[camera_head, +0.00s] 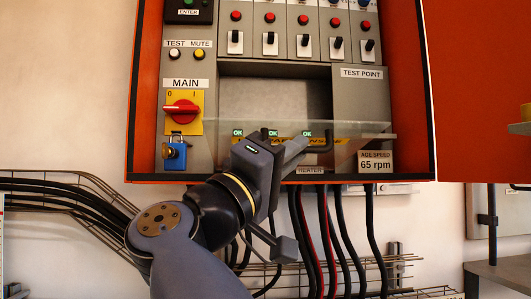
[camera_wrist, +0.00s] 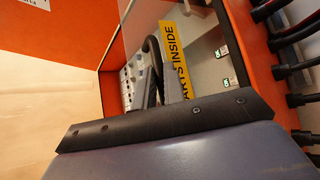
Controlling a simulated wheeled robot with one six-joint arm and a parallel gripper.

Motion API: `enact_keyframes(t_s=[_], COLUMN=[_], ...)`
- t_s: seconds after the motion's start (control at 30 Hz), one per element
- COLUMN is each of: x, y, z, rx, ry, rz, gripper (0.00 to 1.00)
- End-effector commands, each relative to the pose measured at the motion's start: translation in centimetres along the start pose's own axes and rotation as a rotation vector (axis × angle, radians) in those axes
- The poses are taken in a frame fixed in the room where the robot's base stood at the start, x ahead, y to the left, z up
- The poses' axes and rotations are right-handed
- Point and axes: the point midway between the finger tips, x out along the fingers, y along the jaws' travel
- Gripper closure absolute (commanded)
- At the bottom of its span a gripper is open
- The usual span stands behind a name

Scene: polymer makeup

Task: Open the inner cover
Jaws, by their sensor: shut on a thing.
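The inner cover (camera_head: 352,130) is a clear panel at the lower part of the orange control cabinet in the head view. It looks tilted outward from the recess behind it. It carries a yellow label with "PARTS INSIDE" (camera_wrist: 180,65) and a black handle (camera_head: 328,141). My gripper (camera_head: 306,146) reaches up from below and is shut on this handle. In the wrist view the black handle (camera_wrist: 153,48) shows beyond the dark edge of my gripper, beside a grey finger. My gripper hides part of the label and the contact.
The orange outer door (camera_head: 480,90) stands open at the right. A red MAIN switch (camera_head: 181,111) and a blue padlock (camera_head: 175,156) are left of the cover. A row of toggle switches (camera_head: 270,42) is above. Black and red cables (camera_head: 325,235) hang below, before wire trays.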

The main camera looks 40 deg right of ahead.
Motion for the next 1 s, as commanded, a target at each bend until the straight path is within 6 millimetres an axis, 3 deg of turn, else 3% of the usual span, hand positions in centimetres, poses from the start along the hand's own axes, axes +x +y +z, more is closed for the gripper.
enact_keyframes(t_s=[0.13, 0.67, 0.7, 0.93, 1.0], x=[-0.54, -0.66, -0.66, -0.61, -0.60], y=[-1.12, -1.43, -1.44, -1.22, -1.16], z=[0.28, 0.26, 0.25, 0.37, 0.40], rx=[-0.004, -0.005, -0.005, -0.003, -0.003], ry=[0.005, 0.008, 0.008, 0.005, 0.004], rz=[-0.008, -0.010, -0.010, -0.006, -0.005], gripper=[1.00, 1.00, 0.87, 0.68, 0.67])
